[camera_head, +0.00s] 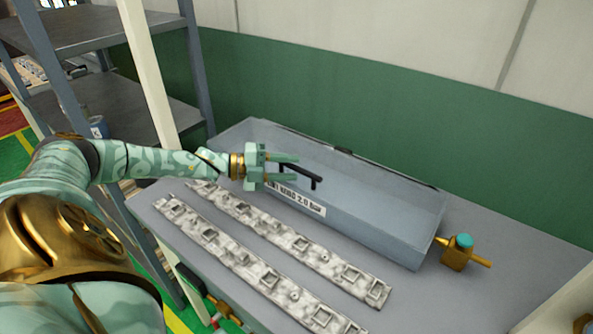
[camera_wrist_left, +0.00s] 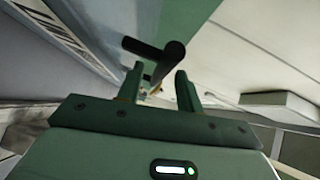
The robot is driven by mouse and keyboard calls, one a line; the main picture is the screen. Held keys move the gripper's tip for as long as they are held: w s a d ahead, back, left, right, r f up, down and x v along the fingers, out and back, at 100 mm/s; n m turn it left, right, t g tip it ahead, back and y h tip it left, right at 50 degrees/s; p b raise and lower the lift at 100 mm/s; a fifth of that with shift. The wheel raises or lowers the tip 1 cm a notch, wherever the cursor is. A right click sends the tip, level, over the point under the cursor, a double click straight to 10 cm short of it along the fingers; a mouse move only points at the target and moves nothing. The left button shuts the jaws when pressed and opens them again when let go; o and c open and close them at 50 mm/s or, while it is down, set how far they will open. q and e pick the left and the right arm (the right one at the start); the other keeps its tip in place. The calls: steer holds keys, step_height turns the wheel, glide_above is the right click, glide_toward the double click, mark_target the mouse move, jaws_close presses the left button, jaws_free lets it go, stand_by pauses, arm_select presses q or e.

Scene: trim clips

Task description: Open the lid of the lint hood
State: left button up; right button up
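The lint hood (camera_head: 385,205) is a long, see-through blue-grey box on the grey bench, with a white label on its front. Its lid appears down. A black bar handle (camera_head: 301,176) stands out at the hood's front; it also shows in the left wrist view (camera_wrist_left: 154,50). My left gripper (camera_head: 292,172) is open at the handle. In the left wrist view my left gripper (camera_wrist_left: 157,85) has its two fingers apart, with the handle just beyond and between the tips. I cannot tell whether they touch. My right gripper is not in view.
Two pale strips with square clips, a near one (camera_head: 240,262) and a far one (camera_head: 290,243), lie in front of the hood. A brass valve with a teal cap (camera_head: 460,250) is at its right end. A grey shelf rack (camera_head: 125,105) stands left; a green-and-white wall is behind.

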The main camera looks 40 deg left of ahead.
arm_select(q)
steer(key=shift+x, duration=1.15)
steer(key=shift+c, duration=0.4)
